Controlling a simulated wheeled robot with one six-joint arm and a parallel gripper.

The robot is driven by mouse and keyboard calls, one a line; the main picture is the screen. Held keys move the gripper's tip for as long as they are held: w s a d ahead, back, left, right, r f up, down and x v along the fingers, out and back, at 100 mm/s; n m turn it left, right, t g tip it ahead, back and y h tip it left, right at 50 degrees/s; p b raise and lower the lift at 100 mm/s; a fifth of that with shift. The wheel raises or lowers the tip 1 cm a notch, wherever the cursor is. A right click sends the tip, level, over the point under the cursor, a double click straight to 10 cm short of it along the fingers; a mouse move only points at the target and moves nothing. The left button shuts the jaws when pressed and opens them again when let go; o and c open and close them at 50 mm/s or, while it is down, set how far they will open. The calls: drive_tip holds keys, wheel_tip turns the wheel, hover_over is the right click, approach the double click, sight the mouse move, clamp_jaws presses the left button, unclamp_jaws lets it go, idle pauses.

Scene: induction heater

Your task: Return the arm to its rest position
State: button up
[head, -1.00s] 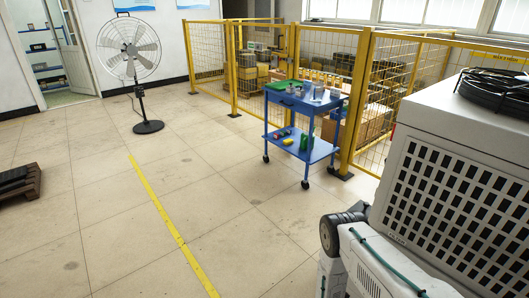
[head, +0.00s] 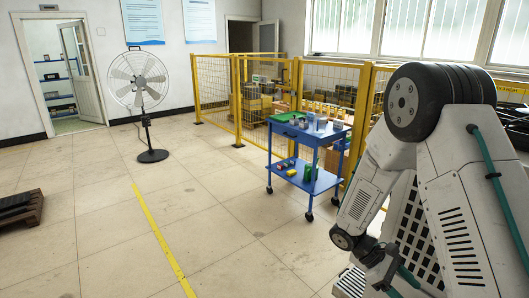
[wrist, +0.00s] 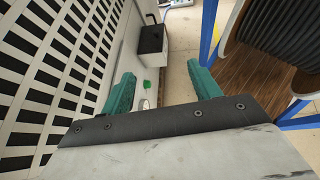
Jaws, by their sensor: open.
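My arm (head: 455,160) stands folded on the right of the head view, its large dark joint high and its forearm sloping down to the left. My gripper (wrist: 163,88) shows in the wrist view as two teal fingers, spread apart with nothing between them. It points down past the side of a white cabinet with a slotted grille (wrist: 60,65). In the head view the arm hides most of this cabinet.
A dark cable reel (wrist: 275,35) and blue frame bars (wrist: 208,30) lie right of the gripper. A blue cart (head: 308,133) with small items stands left of my arm, before a yellow mesh fence (head: 215,95). A fan (head: 147,120) stands farther back. The left floor is mostly clear.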

drive_tip(key=s+a+r+m+t+y, duration=0.3)
drive_tip(key=s+r, duration=0.3)
drive_tip(key=r, duration=0.3)
drive_tip(key=s+a+r+m+t+y, duration=0.3)
drive_tip(key=s+r, duration=0.3)
drive_tip(key=r, duration=0.3)
drive_tip(key=s+a+r+m+t+y, duration=0.3)
drive_tip(key=s+a+r, duration=0.1)
drive_tip(key=s+r, duration=0.3)
wheel_tip(320, 180, up, 2)
drive_tip(key=shift+r, duration=0.1)
drive_tip(key=shift+c, duration=0.3)
